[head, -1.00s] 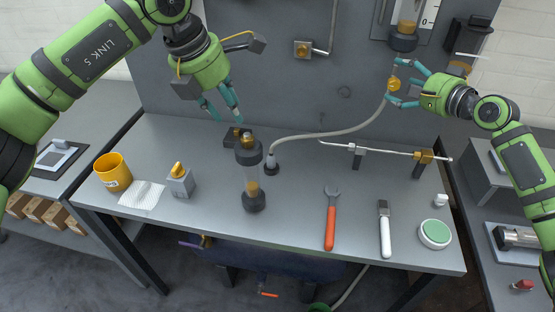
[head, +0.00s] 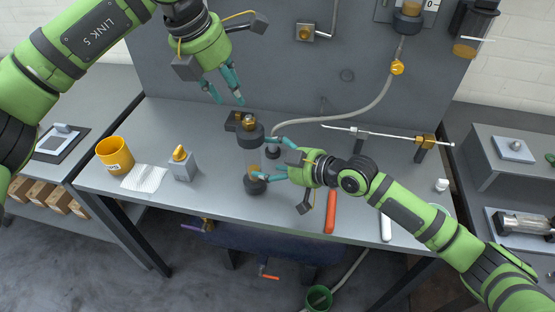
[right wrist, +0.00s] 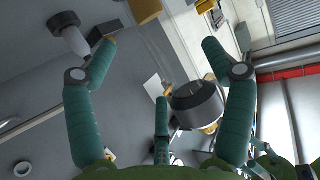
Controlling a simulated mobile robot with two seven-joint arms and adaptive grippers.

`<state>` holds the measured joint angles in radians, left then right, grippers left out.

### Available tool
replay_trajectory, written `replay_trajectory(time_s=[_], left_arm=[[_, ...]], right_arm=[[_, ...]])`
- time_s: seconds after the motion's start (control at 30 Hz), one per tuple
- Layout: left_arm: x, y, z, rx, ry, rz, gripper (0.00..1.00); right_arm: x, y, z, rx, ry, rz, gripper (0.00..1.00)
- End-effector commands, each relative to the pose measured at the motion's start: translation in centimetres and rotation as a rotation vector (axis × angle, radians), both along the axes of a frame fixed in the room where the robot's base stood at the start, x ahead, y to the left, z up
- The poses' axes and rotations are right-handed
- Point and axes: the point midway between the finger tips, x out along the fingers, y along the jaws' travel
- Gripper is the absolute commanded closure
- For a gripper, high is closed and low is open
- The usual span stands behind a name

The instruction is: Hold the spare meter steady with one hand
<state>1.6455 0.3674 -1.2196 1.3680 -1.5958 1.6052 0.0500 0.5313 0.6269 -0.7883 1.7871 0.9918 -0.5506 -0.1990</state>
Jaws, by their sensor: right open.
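The spare meter (head: 251,152), a clear upright cylinder with dark end caps and a brass top, stands on the bench. My right gripper (head: 264,157) is open at its right side. The lower finger overlaps the meter's lower part in the head view and the upper finger is by its right edge; contact cannot be told. In the right wrist view, a dark round cap (right wrist: 197,103), probably the meter's end, shows between the spread fingers. My left gripper (head: 230,102) is open and empty, above and slightly left of the meter's top.
An orange-handled wrench (head: 330,212) and a white-handled tool (head: 386,226) lie right. A grey hose (head: 345,118) runs behind to the wall equipment.

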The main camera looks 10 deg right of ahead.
Motion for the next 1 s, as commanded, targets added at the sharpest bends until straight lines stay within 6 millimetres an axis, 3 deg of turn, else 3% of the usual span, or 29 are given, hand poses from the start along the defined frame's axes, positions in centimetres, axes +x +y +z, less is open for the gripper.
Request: replay_trajectory(time_s=[0.37, 0.73, 0.93, 1.0], left_arm=[[0.0, 0.0, 0.0, 0.000, 0.000, 0.000, 0.61], [0.0, 0.0, 0.0, 0.000, 0.000, 0.000, 0.61], [0.0, 0.0, 0.0, 0.000, 0.000, 0.000, 0.61], [0.0, 0.0, 0.0, 0.000, 0.000, 0.000, 0.61]], right_arm=[[3.1, 3.6, -1.8, 0.003, 0.001, -0.001, 0.17], [3.4, 3.9, -2.1, 0.002, 0.003, -0.002, 0.17], [3.4, 3.9, -2.1, 0.002, 0.003, -0.002, 0.96], [3.4, 3.9, -2.1, 0.002, 0.003, -0.002, 0.96]])
